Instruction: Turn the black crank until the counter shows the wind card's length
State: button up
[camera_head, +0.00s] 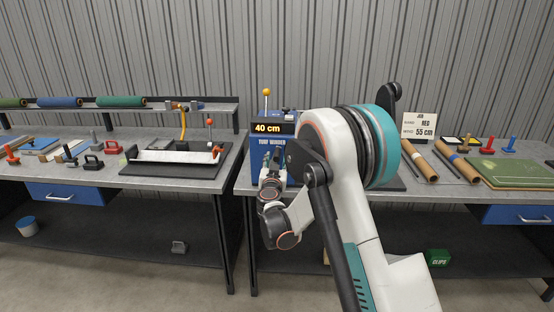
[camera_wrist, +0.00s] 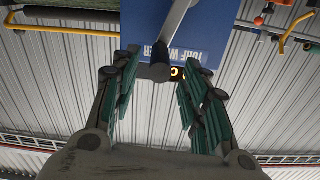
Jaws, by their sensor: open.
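The turf winder (camera_head: 263,148) is a blue box on the bench, and its counter (camera_head: 267,128) reads 40 cm. The wind card (camera_head: 419,127) stands upright to its right and reads RED, 55 cm. In the wrist view, a grey crank arm with a dark grip, the crank (camera_wrist: 160,72), crosses the winder's blue face (camera_wrist: 145,30). My gripper (camera_wrist: 158,82) is open, with its green-padded fingers on either side of the grip. I cannot tell whether they touch it. In the head view my gripper (camera_head: 270,178) is small against the winder front, and my arm hides much of the area.
A yellow-knobbed lever (camera_head: 266,92) rises from the winder. Brown rolls (camera_head: 420,160) and a green turf sheet (camera_head: 510,170) lie to the right. A black tray with a white bar (camera_head: 175,156) and several small tools occupy the left bench. A gap separates the benches.

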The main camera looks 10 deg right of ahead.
aim_at(277, 155)
jog(key=shift+b+x, duration=0.4)
jog(key=shift+x, duration=2.1)
jog(key=shift+s, duration=0.1)
grip_shut()
